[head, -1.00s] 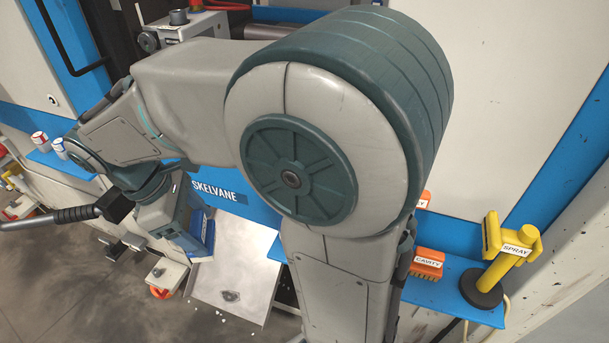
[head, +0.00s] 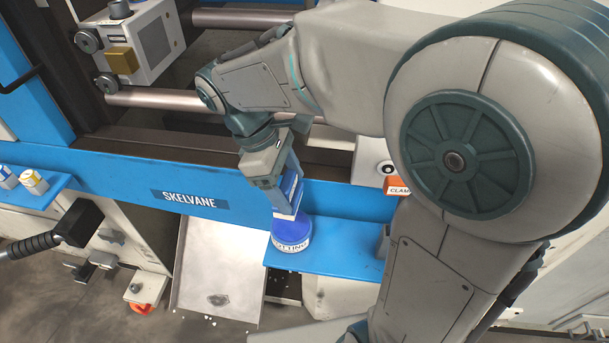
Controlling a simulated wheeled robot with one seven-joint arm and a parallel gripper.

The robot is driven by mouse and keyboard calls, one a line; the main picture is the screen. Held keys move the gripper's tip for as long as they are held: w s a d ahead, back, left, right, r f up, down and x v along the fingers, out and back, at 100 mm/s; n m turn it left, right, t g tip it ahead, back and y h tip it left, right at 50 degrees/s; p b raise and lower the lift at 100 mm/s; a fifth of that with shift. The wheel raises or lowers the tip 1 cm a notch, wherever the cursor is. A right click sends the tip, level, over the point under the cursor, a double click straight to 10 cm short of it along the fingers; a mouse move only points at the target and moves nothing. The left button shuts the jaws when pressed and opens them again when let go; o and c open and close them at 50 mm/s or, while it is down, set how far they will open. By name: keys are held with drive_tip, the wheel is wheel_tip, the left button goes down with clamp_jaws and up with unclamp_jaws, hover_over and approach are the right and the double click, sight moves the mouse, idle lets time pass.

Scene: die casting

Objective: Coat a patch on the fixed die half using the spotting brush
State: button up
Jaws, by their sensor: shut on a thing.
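My gripper (head: 288,196) is shut on a blue thing with a pale lower edge, which I take to be the spotting brush (head: 290,190). The fingers hide much of it. It points down at a round blue pot (head: 291,231) with a partly readable label ending in "TTING". Its lower end is at the pot's top; I cannot tell whether it touches or dips in. A grey die block (head: 157,42) with a brass-coloured piece (head: 122,60) shows at the upper left; I cannot tell whether it is the fixed die half.
The pot stands on a blue shelf (head: 335,262). Tie bars (head: 150,97) cross the machine opening. A sloping metal chute (head: 205,275) is left of the shelf. Small containers (head: 34,182) stand on another blue shelf at far left.

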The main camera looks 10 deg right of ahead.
drive_tip(key=shift+d+f+b, duration=0.1)
drive_tip(key=shift+f+b, duration=2.6)
drive_tip(key=shift+f, duration=0.25)
drive_tip(key=shift+f, duration=0.6)
wheel_tip(320, 180, up, 7)
drive_tip(key=p, duration=0.6)
drive_tip(key=shift+r, duration=0.15)
idle(0.8)
